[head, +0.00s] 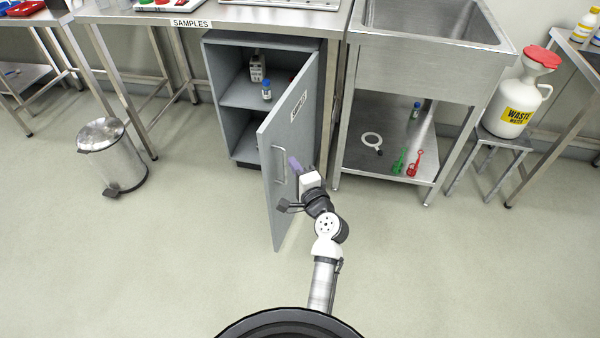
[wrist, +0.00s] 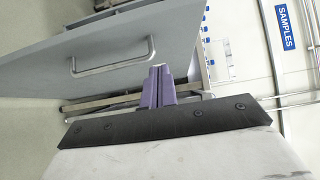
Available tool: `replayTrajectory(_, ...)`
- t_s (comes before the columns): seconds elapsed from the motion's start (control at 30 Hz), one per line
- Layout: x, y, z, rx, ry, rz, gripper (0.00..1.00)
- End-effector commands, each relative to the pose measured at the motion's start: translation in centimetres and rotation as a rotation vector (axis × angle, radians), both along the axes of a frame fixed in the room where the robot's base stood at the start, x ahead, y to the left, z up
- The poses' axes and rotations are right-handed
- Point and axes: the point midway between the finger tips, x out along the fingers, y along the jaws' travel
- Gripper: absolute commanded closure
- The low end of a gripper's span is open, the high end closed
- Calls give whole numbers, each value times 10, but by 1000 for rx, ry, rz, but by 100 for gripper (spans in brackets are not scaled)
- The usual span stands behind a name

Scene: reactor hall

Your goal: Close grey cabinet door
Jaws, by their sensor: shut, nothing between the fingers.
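The grey cabinet (head: 236,133) stands under the steel table, with its front open and shelves showing. Its grey door (head: 293,120) is hinged at the right and swung wide out into the room; a label and a bar handle (head: 280,165) are on it. The door and handle also show in the wrist view, the door (wrist: 150,38) at upper left and the handle (wrist: 115,62) left of my fingers. My gripper (head: 294,163) is shut and empty, its purple fingers by the door near the handle. I cannot tell whether they touch the door. The fingertips (wrist: 159,72) point toward the door's edge region.
Small bottles stand on the cabinet's upper shelf, one of them blue-capped (head: 266,90). A steel sink unit (head: 385,180) stands right of the cabinet. A metal bin (head: 112,158) stands at left. The floor (head: 180,240) left of the door is clear.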

Motion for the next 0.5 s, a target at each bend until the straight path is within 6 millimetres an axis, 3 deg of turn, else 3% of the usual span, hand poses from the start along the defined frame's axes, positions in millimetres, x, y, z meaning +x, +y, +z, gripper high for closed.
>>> replayTrajectory(0.17,36,13,3,-1,0,3,100)
replayTrajectory(0.3,44,33,2,-3,1,3,100)
replayTrajectory(0.5,51,46,1,-2,0,0,100)
